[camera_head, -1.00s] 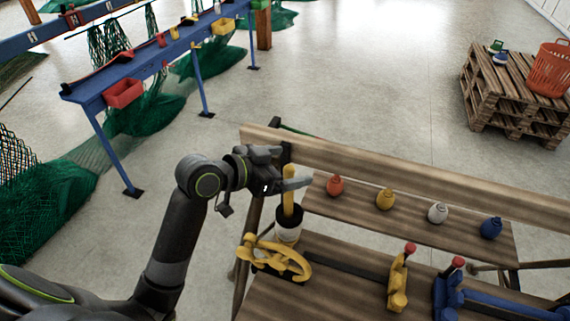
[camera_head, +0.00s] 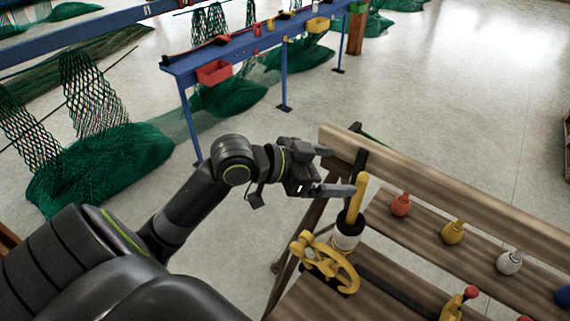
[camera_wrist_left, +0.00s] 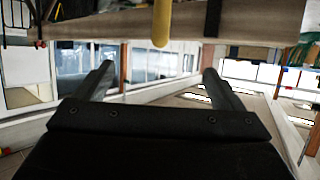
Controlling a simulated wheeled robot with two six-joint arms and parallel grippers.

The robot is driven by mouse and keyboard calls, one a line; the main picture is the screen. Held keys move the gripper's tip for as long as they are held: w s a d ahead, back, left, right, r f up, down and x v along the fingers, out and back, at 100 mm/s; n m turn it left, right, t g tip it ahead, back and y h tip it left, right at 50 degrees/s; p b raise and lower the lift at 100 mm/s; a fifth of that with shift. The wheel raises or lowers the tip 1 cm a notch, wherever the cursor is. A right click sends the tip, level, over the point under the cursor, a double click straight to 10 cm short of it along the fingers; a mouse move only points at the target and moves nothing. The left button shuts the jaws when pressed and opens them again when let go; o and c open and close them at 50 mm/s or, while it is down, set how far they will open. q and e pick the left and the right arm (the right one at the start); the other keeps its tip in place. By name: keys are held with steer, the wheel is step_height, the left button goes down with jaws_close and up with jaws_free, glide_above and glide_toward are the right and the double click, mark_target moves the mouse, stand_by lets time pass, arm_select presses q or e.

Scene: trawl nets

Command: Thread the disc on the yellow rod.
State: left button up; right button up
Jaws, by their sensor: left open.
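The yellow rod (camera_head: 354,203) stands upright, slightly tilted in the picture, in a white and black holder (camera_head: 348,233) at the left end of the wooden bench. My left gripper (camera_head: 338,170) is open and empty, left of the rod. The tip of its nearer finger ends at the rod's left edge in the picture; I cannot tell whether they touch. In the left wrist view the rod (camera_wrist_left: 162,22) shows beyond the open fingers, between them. I cannot make out a separate disc. My right gripper is not in view.
A yellow clamp-like tool (camera_head: 325,262) lies on the bench (camera_head: 390,285) just before the holder. A blue rack (camera_head: 240,57) with green nets stands behind, with bare floor between.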

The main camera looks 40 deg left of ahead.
arm_select(q)
steer(key=p+v, duration=0.5)
steer(key=v, duration=0.4)
steer(key=shift+s, duration=0.35)
steer(key=shift+a+r, duration=0.15)
steer(key=shift+a, duration=0.05)
stand_by(0.4)
stand_by(0.3)
